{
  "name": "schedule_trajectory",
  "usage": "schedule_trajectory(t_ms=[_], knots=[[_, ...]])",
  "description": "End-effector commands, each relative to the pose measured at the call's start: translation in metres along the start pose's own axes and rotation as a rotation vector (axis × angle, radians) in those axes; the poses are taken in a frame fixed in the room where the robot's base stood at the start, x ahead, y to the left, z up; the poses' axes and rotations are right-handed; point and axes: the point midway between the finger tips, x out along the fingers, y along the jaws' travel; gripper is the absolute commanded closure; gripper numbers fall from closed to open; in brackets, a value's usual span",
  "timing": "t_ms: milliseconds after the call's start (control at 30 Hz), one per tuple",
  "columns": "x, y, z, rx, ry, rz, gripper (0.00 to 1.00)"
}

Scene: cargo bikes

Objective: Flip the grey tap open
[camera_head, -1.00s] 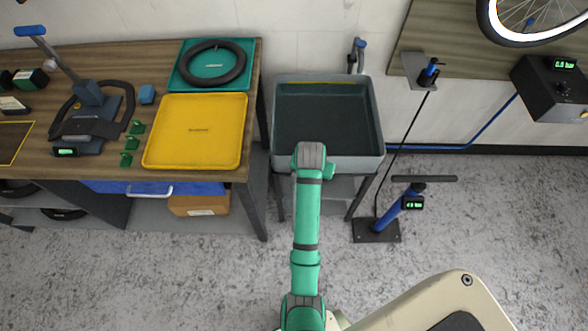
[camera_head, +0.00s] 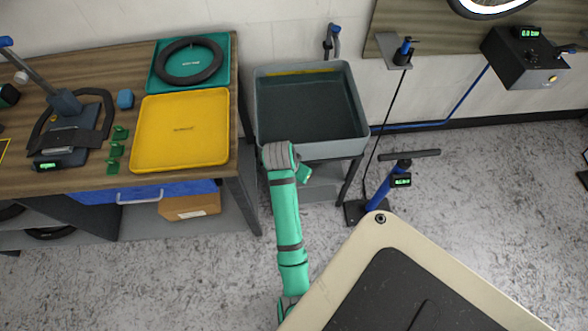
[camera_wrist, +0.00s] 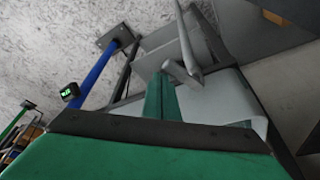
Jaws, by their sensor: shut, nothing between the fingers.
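The grey tap (camera_head: 331,42) stands on the wall behind the sink basin, with a blue lever end (camera_head: 336,28) at its top. The grey sink basin (camera_head: 345,150) is in front of the tap. My green arm reaches to the basin's front edge in the head view, well short of the tap. My gripper shows in the wrist view (camera_wrist: 160,98) as green fingers together, with nothing held. Grey bars (camera_wrist: 185,70) show just beyond the fingers; I cannot tell whether they belong to the tap or the sink stand.
A wooden workbench (camera_head: 60,178) with a yellow tray (camera_head: 180,130) and a teal tray (camera_head: 218,52) stands left of the basin. A blue floor pump (camera_head: 385,187) stands to the right. A black box (camera_head: 515,58) is on the wall.

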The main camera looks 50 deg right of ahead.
Motion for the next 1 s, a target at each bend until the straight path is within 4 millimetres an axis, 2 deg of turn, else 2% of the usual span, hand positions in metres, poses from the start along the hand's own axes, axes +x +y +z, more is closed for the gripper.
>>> schedule_trajectory(t_ms=[67,367,1000], knots=[[-0.002,-0.002,0.005,-0.002,0.000,-0.001,1.00],[-0.002,-0.001,0.004,0.001,0.000,0.000,1.00],[-0.005,0.011,0.013,-0.001,0.000,-0.002,1.00]])
